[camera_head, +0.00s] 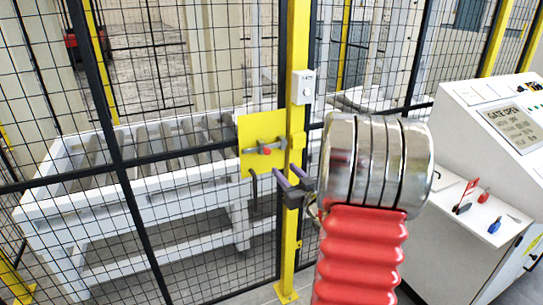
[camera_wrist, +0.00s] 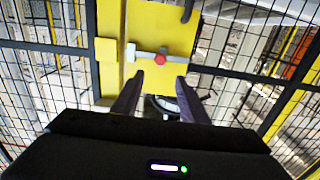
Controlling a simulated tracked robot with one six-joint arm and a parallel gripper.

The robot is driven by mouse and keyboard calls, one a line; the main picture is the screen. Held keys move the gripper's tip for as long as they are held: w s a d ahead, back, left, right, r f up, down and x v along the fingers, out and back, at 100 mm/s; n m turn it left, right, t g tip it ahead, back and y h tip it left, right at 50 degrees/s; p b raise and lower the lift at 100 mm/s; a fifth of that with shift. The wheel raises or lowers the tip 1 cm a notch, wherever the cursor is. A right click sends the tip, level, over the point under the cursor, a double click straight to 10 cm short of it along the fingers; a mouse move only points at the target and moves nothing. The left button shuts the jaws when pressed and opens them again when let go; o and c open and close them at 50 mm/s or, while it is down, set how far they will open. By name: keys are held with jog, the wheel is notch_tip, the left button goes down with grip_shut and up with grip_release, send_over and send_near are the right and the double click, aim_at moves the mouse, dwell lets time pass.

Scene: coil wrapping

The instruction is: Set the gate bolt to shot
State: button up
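The gate bolt (camera_head: 254,151) is a grey bar lying level on a yellow plate (camera_head: 262,126), with a red knob (camera_head: 267,151) on it. In the wrist view the bolt (camera_wrist: 147,55) and its red knob (camera_wrist: 160,59) lie just beyond my fingertips. A yellow block (camera_wrist: 105,50) on the post is beside the bolt's end, with a small gap seen between them. My gripper (camera_head: 287,171) has two purple fingers spread apart and empty, below and right of the knob in the head view. In the wrist view my gripper (camera_wrist: 159,77) points at the knob without visible contact.
A yellow post (camera_head: 297,60) carries a grey switch box (camera_head: 303,87). Black mesh fencing surrounds a white roller table (camera_head: 150,190). A dark handle (camera_head: 253,185) hangs below the plate. At right a console (camera_head: 490,110) has a screen reading "GATE OPEN" (camera_head: 516,122) and a shelf with small red and blue items.

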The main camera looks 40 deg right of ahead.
aim_at(268, 152)
jog(key=x, duration=1.2)
jog(key=shift+w, duration=0.15)
jog(key=shift+c, duration=0.5)
grip_shut()
